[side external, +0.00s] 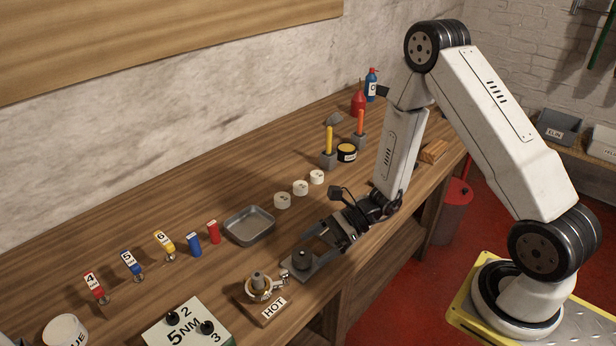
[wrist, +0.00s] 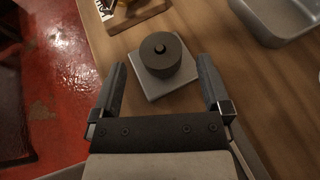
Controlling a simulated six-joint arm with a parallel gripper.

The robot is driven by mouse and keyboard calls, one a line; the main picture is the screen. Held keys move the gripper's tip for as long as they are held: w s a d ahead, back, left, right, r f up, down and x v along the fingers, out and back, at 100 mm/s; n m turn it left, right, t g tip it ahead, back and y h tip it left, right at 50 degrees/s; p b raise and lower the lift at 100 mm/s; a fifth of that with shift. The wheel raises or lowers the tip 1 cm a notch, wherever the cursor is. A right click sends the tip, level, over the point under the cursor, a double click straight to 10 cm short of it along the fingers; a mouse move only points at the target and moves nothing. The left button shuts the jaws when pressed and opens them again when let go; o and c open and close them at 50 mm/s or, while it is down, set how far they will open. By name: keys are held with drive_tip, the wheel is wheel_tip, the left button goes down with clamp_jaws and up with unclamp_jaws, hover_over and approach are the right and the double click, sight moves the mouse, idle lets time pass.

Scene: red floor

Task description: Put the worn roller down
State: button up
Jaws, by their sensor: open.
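A dark cylinder (side external: 302,259), which looks like the worn roller, stands upright on a grey square plate (side external: 322,262) near the bench's front edge. In the wrist view the dark cylinder (wrist: 160,52) has a small knob at its centre, and the plate (wrist: 153,93) shows around it. My gripper (side external: 313,249) is low over the plate in the side view. In the wrist view my gripper (wrist: 161,70) is open, one finger on each side of the cylinder, with a visible gap to both. Nothing is held.
Three white rings (side external: 300,188) lie near the tray. Bare wood lies right of the plate.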

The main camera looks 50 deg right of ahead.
drive_tip(key=shift+v, duration=1.95)
drive_tip(key=shift+s+a+r+n+g, duration=0.2)
drive_tip(key=shift+s+a+n+g, duration=0.15)
drive_tip(key=shift+n+g, duration=0.25)
drive_tip(key=s+n+g, duration=0.1)
drive_tip(key=s+a+n+g+h, duration=0.1)
drive_tip(key=s+r+n+g, duration=0.1)
drive_tip(key=shift+s+a+n+h, duration=0.1)
drive_tip(key=shift+a+n+h, duration=0.05)
drive_tip(key=shift+n+h, duration=0.2)
drive_tip(key=s+d+r+n+h, duration=0.3)
drive_tip(key=r+n+h, duration=0.3)
drive_tip(key=n+h, duration=0.4)
drive_tip(key=n, duration=0.5)
drive_tip(key=shift+s+d+n, duration=0.2)
drive_tip(key=shift+d+n, duration=0.15)
drive_tip(key=shift+d, duration=0.05)
drive_tip(key=shift+w+r+n+t+h, duration=0.45)
drive_tip(key=shift+r+n+t, duration=0.3)
drive_tip(key=shift+n, duration=0.25)
